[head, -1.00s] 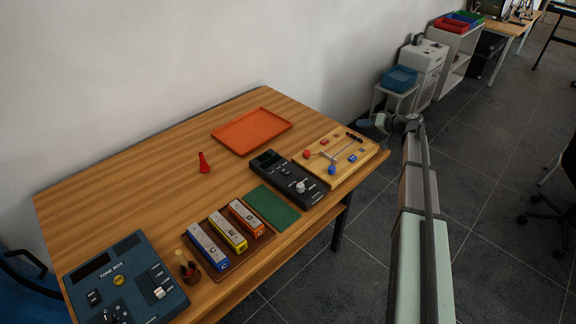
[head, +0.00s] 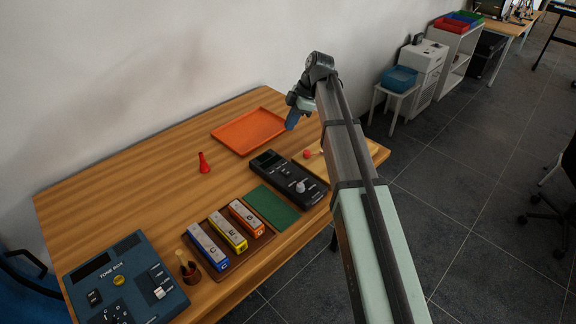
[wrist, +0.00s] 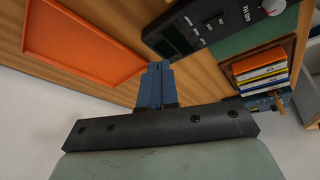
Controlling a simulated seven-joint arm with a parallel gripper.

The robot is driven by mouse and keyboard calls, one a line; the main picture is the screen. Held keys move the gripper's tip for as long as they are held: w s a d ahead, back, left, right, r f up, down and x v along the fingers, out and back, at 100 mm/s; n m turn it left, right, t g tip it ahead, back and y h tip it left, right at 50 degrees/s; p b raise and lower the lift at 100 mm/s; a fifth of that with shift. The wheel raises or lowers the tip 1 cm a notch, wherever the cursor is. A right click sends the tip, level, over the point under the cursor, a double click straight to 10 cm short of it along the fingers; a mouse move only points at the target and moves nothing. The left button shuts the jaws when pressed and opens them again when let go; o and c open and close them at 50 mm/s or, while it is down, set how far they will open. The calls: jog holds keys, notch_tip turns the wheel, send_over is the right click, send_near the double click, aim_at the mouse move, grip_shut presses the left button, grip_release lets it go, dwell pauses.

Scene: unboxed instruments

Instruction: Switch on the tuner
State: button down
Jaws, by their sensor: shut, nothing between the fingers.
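The tuner appears to be the black box (head: 268,163) with a dark screen and a pale knob, lying near the table's right part. In the wrist view the black box (wrist: 208,42) is at the upper right, with small switches and a knob. My gripper (head: 291,124) is in the air above the table's back right, beyond the box, its blue fingers pointing down. In the wrist view my gripper (wrist: 156,66) is shut and empty, apart from the box. The switch positions are too small to tell.
An orange tray (head: 248,132) lies at the back. A wooden board (head: 371,152) is partly hidden behind my arm. A green mat (head: 271,208), chime bars (head: 228,232), a red horn-shaped piece (head: 203,163) and a blue-grey tone box (head: 125,284) are also on the table. The back left is clear.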

aim_at(288, 173)
jog(key=s+a+r+n+h, duration=0.2)
jog(key=s+r+n+h, duration=0.2)
jog(key=s, duration=0.5)
jog(key=shift+r+n+g+h, duration=0.15)
jog(key=shift+n+g+h, duration=0.15)
jog(key=shift+n+h, duration=0.6)
jog(key=f, duration=0.9)
jog(key=s+d+f, duration=0.1)
jog(key=f, duration=0.4)
jog(key=shift+s+d+f+y, duration=0.1)
jog(key=shift+d+f+y, duration=0.05)
jog(key=shift+y, duration=0.15)
